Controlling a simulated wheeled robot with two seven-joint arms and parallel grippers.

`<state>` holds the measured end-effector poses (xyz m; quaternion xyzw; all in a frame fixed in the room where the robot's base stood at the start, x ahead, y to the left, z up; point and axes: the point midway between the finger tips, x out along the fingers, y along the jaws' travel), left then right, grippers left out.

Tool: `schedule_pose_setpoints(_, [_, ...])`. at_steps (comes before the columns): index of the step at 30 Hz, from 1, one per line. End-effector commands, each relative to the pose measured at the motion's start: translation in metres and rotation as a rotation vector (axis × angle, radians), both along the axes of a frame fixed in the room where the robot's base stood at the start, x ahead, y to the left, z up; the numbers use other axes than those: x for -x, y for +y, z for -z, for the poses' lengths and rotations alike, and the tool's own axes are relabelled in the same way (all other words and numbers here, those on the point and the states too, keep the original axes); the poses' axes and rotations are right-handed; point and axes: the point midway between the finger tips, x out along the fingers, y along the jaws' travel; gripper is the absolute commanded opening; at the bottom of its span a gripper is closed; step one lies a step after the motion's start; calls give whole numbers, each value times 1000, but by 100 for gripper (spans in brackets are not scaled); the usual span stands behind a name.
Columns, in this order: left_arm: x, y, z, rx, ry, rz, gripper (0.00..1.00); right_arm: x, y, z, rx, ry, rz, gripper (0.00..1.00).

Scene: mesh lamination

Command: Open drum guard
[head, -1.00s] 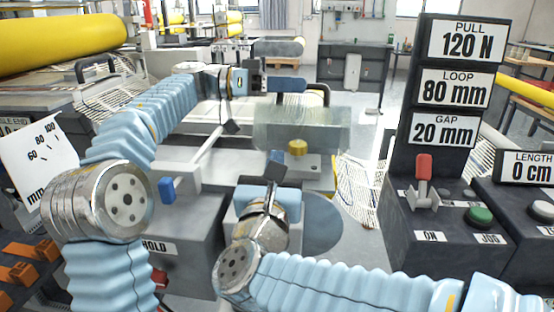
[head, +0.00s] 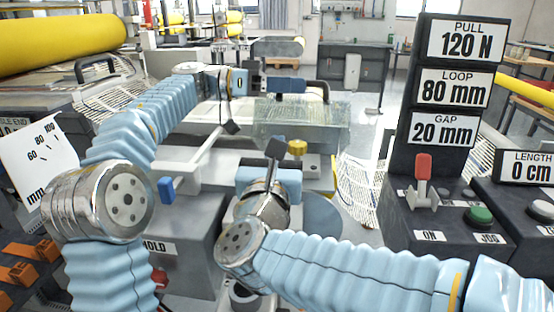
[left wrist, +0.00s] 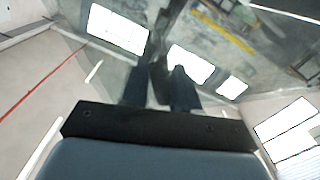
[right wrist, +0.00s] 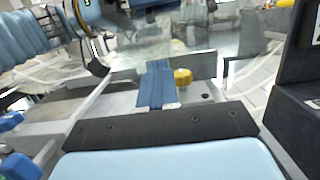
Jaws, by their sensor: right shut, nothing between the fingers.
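The drum guard (head: 318,122) is a clear, box-like cover at the middle of the head view. Its dark curved handle (head: 325,90) stands at its far right side. My left gripper (head: 305,85) reaches over the guard, its blue fingers beside the handle; whether they touch it is unclear. My right gripper (head: 275,148) is shut and empty, pointing up in front of the guard. The right wrist view shows its blue fingers (right wrist: 156,85) together, left of a yellow knob (right wrist: 182,78).
A dark control post with a red switch (head: 424,167) and green button (head: 479,215) stands at right. A white lever with a blue end (head: 166,188) lies left of my right gripper. White mesh (head: 357,190) hangs right of the guard.

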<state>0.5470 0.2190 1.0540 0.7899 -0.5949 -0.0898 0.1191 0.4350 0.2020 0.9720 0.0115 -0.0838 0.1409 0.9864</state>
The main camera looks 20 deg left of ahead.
Motion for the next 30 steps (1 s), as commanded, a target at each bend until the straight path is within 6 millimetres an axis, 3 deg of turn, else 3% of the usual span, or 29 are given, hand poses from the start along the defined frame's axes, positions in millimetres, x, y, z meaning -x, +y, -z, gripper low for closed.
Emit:
schedule_pose_setpoints(3, [0, -1, 3, -5, 6, 7, 40, -4, -3, -3, -6, -5, 7, 0])
schedule_pose_setpoints(14, [3, 7, 2, -4, 3, 6, 40, -5, -3, -2, -6, -3, 10, 0])
schedule_pose_setpoints(24, [23, 77, 0, -4, 0, -2, 40, -5, -4, 1, -2, 3, 12, 0])
schedule_pose_setpoints(30, [32, 107, -1, -3, -1, 0, 40, -5, -3, 2, 1, 5, 11, 0])
